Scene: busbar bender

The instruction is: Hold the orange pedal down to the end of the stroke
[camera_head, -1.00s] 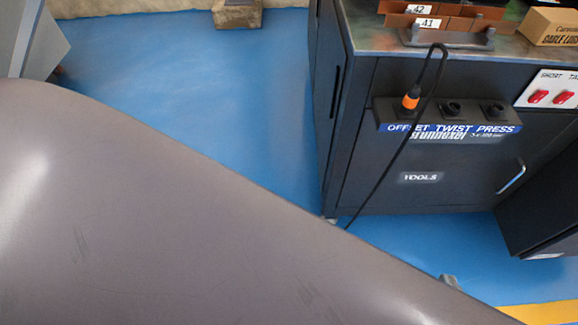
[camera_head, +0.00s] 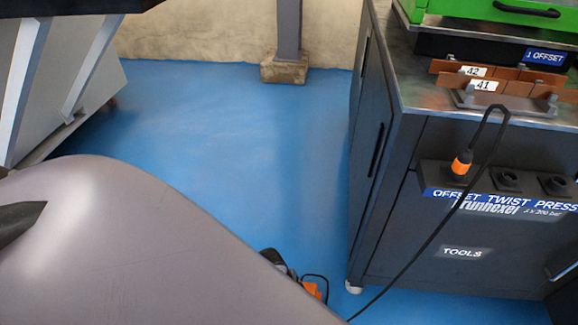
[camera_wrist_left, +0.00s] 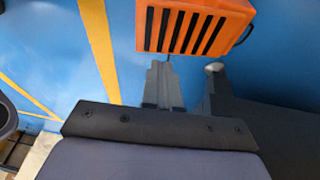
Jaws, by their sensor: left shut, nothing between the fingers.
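The orange pedal (camera_wrist_left: 178,30), with black slots across its top, lies on the blue floor at the top of the left wrist view. My left gripper (camera_wrist_left: 160,68) is shut and empty, its grey fingertips pointing at the pedal's near edge. I cannot tell whether they touch it. In the head view a small orange part (camera_head: 312,290), possibly the pedal, shows past the edge of a large grey shape that hides most of the floor in front. My right gripper is not in view.
A dark press cabinet (camera_head: 430,230) stands at the right, with a black cable (camera_head: 435,235) hanging from its orange plug (camera_head: 461,163) to the floor. A round-ended metal part (camera_wrist_left: 215,69) is beside my left gripper. Blue floor (camera_head: 230,130) is clear in the middle.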

